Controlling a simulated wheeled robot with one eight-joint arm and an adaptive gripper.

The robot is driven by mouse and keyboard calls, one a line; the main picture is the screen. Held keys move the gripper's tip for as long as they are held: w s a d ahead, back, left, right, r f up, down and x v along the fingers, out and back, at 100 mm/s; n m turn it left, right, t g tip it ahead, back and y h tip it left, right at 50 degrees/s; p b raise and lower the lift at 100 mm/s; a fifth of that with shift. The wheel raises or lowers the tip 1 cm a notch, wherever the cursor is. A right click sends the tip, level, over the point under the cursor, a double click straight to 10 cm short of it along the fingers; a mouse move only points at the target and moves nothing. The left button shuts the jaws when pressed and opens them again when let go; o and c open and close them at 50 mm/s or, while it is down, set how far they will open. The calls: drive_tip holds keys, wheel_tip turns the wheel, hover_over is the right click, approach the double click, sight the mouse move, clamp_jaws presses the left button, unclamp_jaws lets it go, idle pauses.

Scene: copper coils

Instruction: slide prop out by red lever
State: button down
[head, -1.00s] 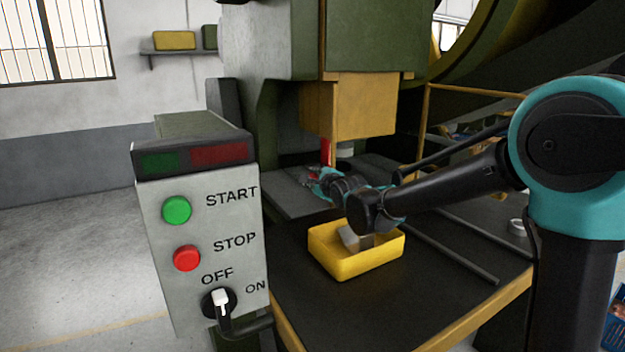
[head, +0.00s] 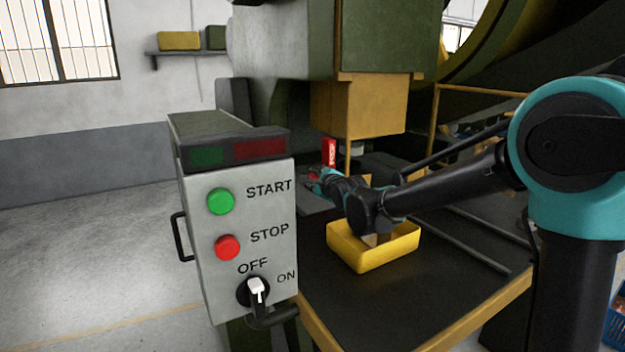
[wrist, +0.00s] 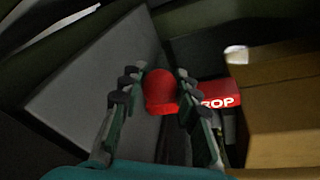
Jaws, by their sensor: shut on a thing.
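The red prop (head: 329,151) stands upright under the left part of the yellow press ram (head: 375,105). White lettering ending in "ROP" shows on it in the wrist view (wrist: 219,96). In the head view my gripper (head: 316,178) is small, just below and left of the prop. The lever's lower part and its joint with the prop are hidden.
A control box (head: 240,235) with START, STOP and an OFF/ON switch stands at front left. A yellow bin (head: 375,258) sits on the dark press table (head: 400,295) below my forearm. In the wrist view a grey plate (wrist: 85,80) lies close on the left.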

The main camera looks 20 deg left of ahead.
drive_tip(key=c, duration=1.1)
unclamp_jaws()
drive_tip(key=shift+s+f, duration=0.1)
drive_tip(key=shift+s, duration=0.1)
drive_tip(key=v, duration=1.1)
drive_tip(key=shift+s+d, duration=0.25)
